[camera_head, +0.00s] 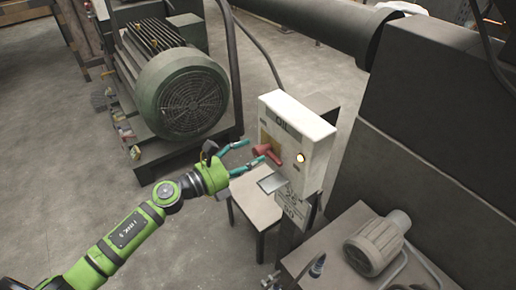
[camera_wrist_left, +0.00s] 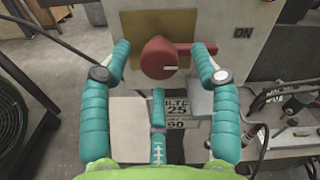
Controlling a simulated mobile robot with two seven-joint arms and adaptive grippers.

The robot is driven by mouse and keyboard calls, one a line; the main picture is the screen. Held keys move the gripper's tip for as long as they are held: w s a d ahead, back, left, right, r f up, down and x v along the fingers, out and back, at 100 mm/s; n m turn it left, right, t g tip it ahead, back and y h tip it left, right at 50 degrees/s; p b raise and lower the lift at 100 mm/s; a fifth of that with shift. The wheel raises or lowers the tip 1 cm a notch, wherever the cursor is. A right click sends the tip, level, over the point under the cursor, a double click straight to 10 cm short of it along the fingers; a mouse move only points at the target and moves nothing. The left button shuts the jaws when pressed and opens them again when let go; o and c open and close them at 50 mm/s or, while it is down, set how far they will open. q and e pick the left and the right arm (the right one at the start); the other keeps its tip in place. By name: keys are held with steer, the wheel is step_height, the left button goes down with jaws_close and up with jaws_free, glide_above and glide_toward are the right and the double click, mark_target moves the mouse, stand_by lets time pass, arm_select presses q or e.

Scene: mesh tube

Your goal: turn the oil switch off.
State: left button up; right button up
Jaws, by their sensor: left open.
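The oil switch (camera_head: 269,153) is a red rotary handle on the front of a white box (camera_head: 296,120) marked OIL. In the left wrist view its round red hub (camera_wrist_left: 158,57) is near the middle, and its lever points right, toward an ON label (camera_wrist_left: 243,32). My left gripper (camera_head: 255,152) is open in front of the switch. In the left wrist view its teal fingers (camera_wrist_left: 163,52) spread on either side of the hub, with the right fingertip near or over the lever; contact cannot be told. The third finger is below. My right gripper is not in view.
A lit lamp (camera_head: 300,157) sits right of the switch. A grey plate (camera_head: 272,183) juts out below the box. A large green motor (camera_head: 182,95) stands at the left, and a small grey motor (camera_head: 377,243) lies on a table at the lower right. Open floor lies at the left.

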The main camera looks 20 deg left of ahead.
mark_target(255, 154)
arm_select(q)
steer(key=shift+x, duration=1.7)
steer(key=shift+a, duration=0.1)
steer(key=c, duration=1.1)
steer(key=shift+p, duration=0.3)
steer(key=shift+c, duration=0.2)
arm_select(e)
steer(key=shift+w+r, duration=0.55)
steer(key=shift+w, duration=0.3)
